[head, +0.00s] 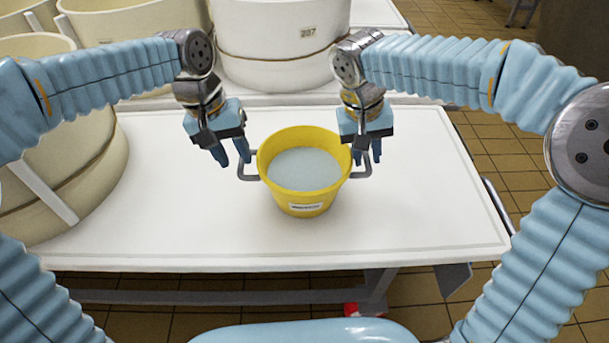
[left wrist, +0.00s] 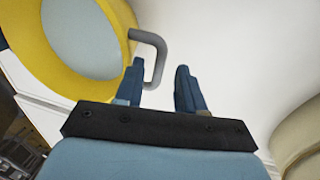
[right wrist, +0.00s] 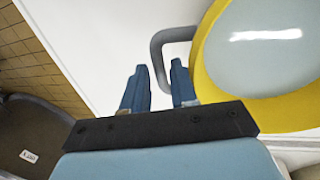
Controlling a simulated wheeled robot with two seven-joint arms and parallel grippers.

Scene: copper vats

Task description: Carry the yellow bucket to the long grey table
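The yellow bucket (head: 304,199) stands upright on a pale, whitish table (head: 180,220), with pale blue-grey contents and a grey handle on each side. My left gripper (head: 232,158) is open, with its fingers at the left handle (head: 243,170); in the left wrist view that handle (left wrist: 161,50) reaches in beside the left finger, partly between the fingers. My right gripper (head: 367,154) is open at the right handle (head: 367,168); in the right wrist view the handle (right wrist: 157,58) lies between the fingers. I cannot tell any separate long grey table.
Large cream vats stand at the left (head: 75,185) and behind the table, one marked 207 (head: 280,45). Tiled floor (head: 500,150) shows at the right and in front. A small red thing (head: 351,309) is low by the table leg. The tabletop around the bucket is clear.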

